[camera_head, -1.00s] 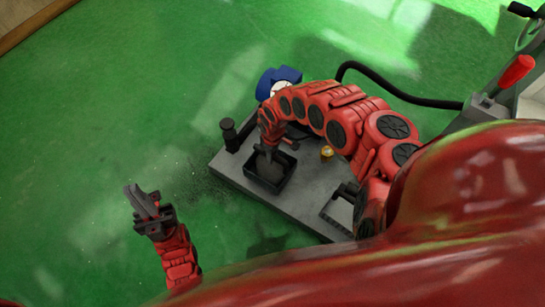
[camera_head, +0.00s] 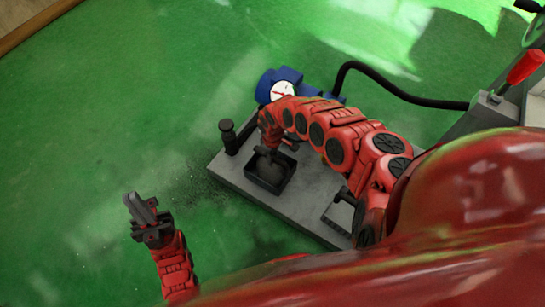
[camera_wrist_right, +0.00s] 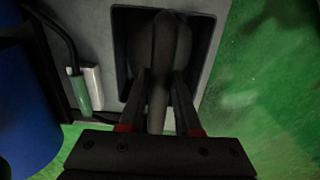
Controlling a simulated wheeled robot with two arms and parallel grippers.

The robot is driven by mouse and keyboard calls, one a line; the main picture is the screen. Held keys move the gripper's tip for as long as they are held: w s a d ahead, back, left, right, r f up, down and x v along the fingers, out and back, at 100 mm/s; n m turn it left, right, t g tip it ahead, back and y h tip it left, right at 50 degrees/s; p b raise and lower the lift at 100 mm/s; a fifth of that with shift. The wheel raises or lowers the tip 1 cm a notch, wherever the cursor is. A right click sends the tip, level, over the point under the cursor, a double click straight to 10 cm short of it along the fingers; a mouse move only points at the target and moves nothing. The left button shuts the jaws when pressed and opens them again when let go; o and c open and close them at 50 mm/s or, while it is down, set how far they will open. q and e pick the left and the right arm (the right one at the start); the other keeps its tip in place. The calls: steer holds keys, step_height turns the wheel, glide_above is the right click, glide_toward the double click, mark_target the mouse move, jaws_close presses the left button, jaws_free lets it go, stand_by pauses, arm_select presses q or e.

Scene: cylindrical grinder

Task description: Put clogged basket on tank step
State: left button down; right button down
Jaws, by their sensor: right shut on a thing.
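My right gripper (camera_head: 268,152) reaches down to a black square-rimmed opening (camera_head: 290,172) in the top of the grey tank (camera_head: 235,172). In the right wrist view its fingers (camera_wrist_right: 158,100) are shut on the upright handle of a dark, rounded basket (camera_wrist_right: 140,45). The basket is inside or just above the opening; its depth is hard to tell. My left gripper (camera_head: 140,209) is over the green floor, left of the tank, with nothing seen in it. Its fingers lie close together, and any gap is unclear. I cannot pick out the tank step for sure.
A blue pump-like unit with a white dial (camera_head: 283,91) stands behind the opening. A black post (camera_head: 228,136) rises at the tank's left corner. A black hose (camera_head: 400,94) runs right to the machine with a red handle (camera_head: 525,66). The floor at left is clear.

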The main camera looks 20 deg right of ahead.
steer(key=c, duration=0.6)
jaws_free()
